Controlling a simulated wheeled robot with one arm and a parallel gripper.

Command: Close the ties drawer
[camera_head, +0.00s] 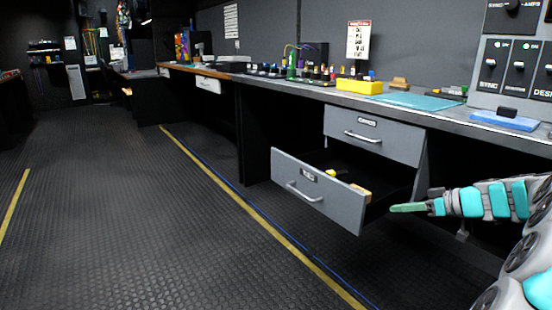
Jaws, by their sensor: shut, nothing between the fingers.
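The ties drawer (318,190) is the lower grey drawer under the bench. It is pulled well out, with its label and silver handle (304,193) on the front panel. Its label is too small to read for certain. A yellow item and an orange-tan item (361,191) lie inside. My gripper (408,208) comes in from the right, with its green fingers shut and empty. In the picture its tip lies just right of the drawer's front panel, by the open drawer's right side. I cannot tell whether it touches the drawer.
The upper drawer (373,137) above it is shut. The bench top (460,119) holds a yellow box (359,87), a teal mat (416,101) and a blue item (504,120). A control panel (515,65) stands at right. The dark floor (130,220) to the left is clear.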

